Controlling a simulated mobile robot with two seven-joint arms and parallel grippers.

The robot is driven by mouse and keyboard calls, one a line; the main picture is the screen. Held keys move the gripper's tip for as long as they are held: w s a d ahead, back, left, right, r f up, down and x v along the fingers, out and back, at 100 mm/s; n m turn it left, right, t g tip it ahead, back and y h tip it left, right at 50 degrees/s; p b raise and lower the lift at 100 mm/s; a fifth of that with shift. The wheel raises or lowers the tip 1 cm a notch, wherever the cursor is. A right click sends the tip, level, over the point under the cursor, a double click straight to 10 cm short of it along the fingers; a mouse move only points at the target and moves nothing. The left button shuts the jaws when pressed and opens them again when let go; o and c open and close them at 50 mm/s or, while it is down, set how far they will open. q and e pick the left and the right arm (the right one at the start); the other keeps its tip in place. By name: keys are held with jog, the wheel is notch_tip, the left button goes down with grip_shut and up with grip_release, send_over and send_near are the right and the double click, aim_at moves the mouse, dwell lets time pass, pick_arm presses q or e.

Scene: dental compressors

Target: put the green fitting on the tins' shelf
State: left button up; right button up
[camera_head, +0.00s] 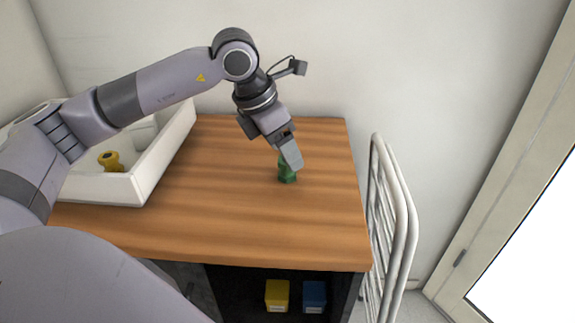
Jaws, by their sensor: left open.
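The green fitting (286,174) stands on the wooden tabletop (240,220), right of the middle. My left gripper (290,158) is over it, pointing down, and its fingers hide the fitting's upper part. The gripper is open; I cannot tell whether a finger touches the fitting. Below the tabletop is a dark shelf (240,296) with a yellow tin (277,295) and a blue tin (314,297) side by side. My right gripper is not in view.
A white tray (150,180) with a yellow fitting (110,161) in it stands at the table's left. A white metal rail (400,215) stands by the table's right edge. A wall is close behind. The front of the tabletop is clear.

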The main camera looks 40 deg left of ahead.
aim_at(285, 175)
pick_arm(q)
jog(key=x, duration=0.4)
jog(key=shift+f, duration=0.25)
jog(key=shift+a, duration=0.1)
jog(key=c, duration=1.1)
jog(key=shift+c, duration=0.2)
jog(key=shift+r, duration=0.2)
